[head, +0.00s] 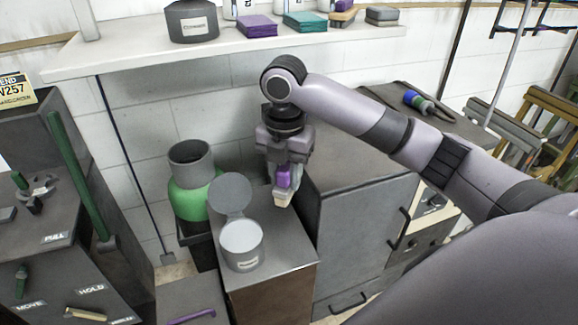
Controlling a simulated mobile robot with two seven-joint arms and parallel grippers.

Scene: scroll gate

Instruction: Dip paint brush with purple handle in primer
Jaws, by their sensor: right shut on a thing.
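My right gripper (285,168) points down and is shut on a paint brush with a purple handle (284,180). The pale bristles (283,199) of the brush point downward. A grey can (242,260), apparently the primer, stands on the narrow cabinet top with pale contents showing and its round lid raised behind it. Its label is too small to read. The brush is to the right of the can and farther back, apart from it in the picture. The fingers hide part of the handle. My left gripper is not in view.
A green container with a grey neck (190,185) stands left of the can. A taller grey cabinet (362,220) is close on the right. A white shelf (130,50) above holds a dark pot and sponges. Another purple-handled item (191,316) lies at the front.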

